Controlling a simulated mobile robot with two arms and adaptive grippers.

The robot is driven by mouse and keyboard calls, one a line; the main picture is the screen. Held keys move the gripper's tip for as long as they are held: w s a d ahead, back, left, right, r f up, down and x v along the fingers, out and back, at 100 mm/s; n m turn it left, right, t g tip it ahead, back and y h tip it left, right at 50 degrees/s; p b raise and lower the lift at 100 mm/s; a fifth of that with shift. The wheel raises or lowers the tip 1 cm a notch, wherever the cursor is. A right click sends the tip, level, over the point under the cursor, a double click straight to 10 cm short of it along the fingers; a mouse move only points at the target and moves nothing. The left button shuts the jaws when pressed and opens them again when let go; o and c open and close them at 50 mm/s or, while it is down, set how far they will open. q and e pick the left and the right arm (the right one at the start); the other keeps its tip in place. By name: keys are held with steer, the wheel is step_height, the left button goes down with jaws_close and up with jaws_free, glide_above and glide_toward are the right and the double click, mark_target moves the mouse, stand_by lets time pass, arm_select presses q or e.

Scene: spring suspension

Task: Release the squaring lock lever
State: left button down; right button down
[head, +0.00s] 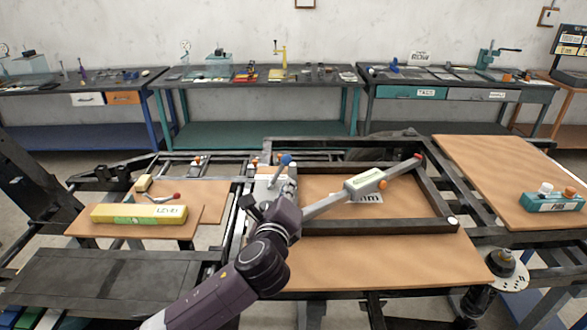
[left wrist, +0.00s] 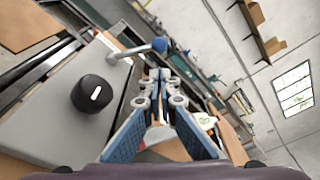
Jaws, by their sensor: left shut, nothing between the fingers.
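A lever with a blue ball knob (head: 286,159) stands beside the left side of the dark square frame (head: 380,228). In the left wrist view, its blue knob (left wrist: 159,44) tops a bent metal rod just beyond my fingertips. My left gripper (head: 281,178) is beside this lever, fingers shut and empty. In the left wrist view, the fingers (left wrist: 160,78) converge just below the knob; I cannot tell whether they touch it. A round black knob (left wrist: 95,93) sits on a grey plate (left wrist: 40,130) left of the fingers. My right gripper is out of view.
A grey measuring bar with a pale label (head: 363,181) lies diagonally across the frame. A yellow level (head: 138,214) lies on the left board. A teal block (head: 553,203) with knobs sits on the right board. Cluttered benches (head: 260,76) line the back wall.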

mark_target(279, 171)
arm_select(q)
steer(key=shift+w+d+f+p, duration=0.25)
steer(key=shift+w+p, duration=0.15)
steer(key=shift+w, duration=1.25)
steer(key=shift+w+d+f+p, duration=0.2)
steer(key=shift+w+p, duration=0.15)
steer(key=shift+w, duration=1.35)
steer(key=shift+w+d+f+p, duration=0.25)
steer(key=shift+w+p, duration=0.15)
steer(key=shift+w, duration=1.25)
